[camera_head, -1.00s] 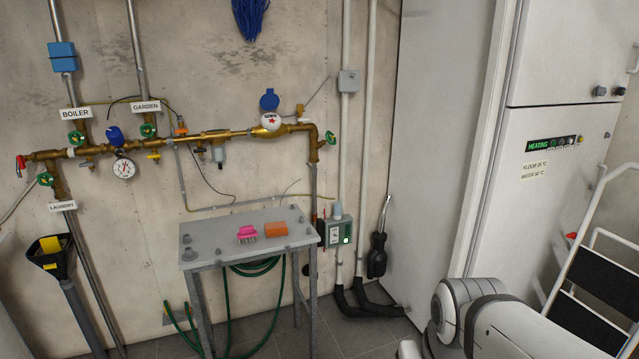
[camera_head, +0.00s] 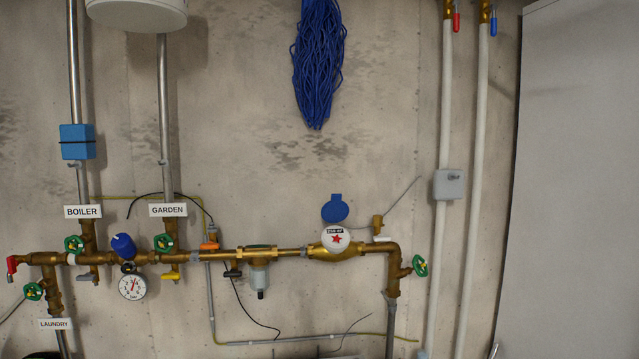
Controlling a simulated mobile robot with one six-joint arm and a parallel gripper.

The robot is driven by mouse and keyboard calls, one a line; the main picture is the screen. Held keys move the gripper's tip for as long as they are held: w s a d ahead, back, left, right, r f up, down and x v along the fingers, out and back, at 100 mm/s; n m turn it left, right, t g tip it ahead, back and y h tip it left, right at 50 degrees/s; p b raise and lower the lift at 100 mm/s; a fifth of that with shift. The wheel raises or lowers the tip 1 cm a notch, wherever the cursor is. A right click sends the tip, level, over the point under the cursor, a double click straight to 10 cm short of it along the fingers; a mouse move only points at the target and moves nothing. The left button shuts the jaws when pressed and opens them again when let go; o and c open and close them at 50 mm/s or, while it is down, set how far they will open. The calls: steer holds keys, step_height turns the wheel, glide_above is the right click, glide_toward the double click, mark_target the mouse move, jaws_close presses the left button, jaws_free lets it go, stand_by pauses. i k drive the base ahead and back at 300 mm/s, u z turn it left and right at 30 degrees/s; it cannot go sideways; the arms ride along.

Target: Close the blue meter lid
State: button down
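The blue meter lid (camera_head: 335,208) is a round disc standing up above the water meter (camera_head: 336,239). The lid is open, and the meter's white face with a red star shows. The meter sits in the brass pipe (camera_head: 285,252) along the concrete wall, right of the picture's middle. My gripper is not in view.
Green-handled valves (camera_head: 419,265) stick out along the pipe. A pressure gauge (camera_head: 132,287) and a blue cap (camera_head: 123,246) are at the left. A blue rope bundle (camera_head: 319,62) hangs above the meter. White pipes (camera_head: 435,200) run upright at the right.

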mark_target(335, 210)
steer(key=u, duration=0.1)
steer(key=i, duration=1.05)
steer(key=u, duration=0.25)
